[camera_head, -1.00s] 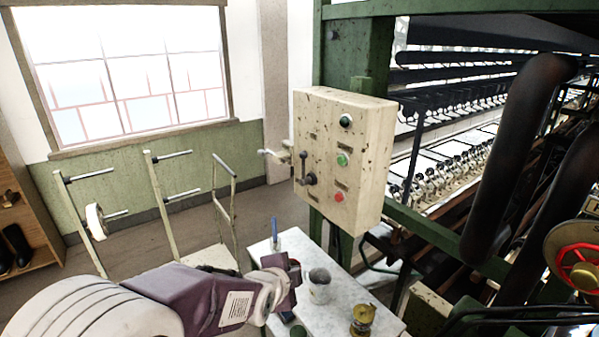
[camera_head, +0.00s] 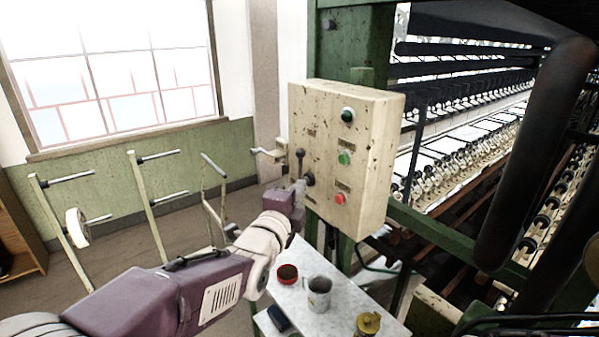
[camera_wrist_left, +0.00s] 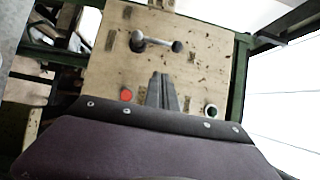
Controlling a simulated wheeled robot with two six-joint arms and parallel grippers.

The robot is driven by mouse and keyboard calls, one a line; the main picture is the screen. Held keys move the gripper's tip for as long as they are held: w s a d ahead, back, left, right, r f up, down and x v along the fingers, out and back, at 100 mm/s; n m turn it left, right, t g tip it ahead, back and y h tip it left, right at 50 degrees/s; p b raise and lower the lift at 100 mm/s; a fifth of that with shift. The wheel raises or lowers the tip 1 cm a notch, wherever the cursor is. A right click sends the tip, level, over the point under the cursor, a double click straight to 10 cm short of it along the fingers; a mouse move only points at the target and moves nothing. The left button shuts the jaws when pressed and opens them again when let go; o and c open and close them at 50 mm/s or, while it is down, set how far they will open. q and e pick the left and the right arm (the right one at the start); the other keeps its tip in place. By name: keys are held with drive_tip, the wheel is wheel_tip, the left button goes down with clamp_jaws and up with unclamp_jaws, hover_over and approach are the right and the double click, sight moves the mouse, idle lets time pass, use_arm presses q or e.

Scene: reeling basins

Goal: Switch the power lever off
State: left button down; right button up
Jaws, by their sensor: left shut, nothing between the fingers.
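The power lever (camera_head: 300,162) is a dark handle with a round knob on the front of a speckled cream control box (camera_head: 328,116). Its knob points up from a round pivot. In the left wrist view the lever (camera_wrist_left: 157,43) lies across the box face, ahead of the fingertips. My left gripper (camera_head: 299,188) is in front of the box near the lever's lower end. My right gripper is not in view.
The box also carries a dark round lamp (camera_head: 347,115), a green button (camera_head: 345,157) and a red button (camera_head: 340,198). A crank (camera_head: 266,153) sticks out at its left. Below is a small white table (camera_head: 345,296) with a mug (camera_head: 319,292). Reeling machinery stands right.

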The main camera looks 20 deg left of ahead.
sight(300, 169)
use_arm(q)
drive_tip(key=w+p, duration=0.1)
drive_tip(key=w, duration=0.2)
drive_tip(key=w+a+p, duration=0.1)
drive_tip(key=w, duration=0.2)
drive_tip(key=w+a+p, duration=0.1)
drive_tip(key=w, duration=0.2)
drive_tip(key=shift+w+a+p, duration=0.1)
drive_tip(key=shift+w+p, duration=0.1)
drive_tip(key=shift+p, duration=0.15)
drive_tip(key=shift+r, duration=0.1)
drive_tip(key=shift+w+a+r+n+p, duration=0.15)
drive_tip(key=shift+n+p, duration=0.15)
drive_tip(key=shift+p, duration=0.15)
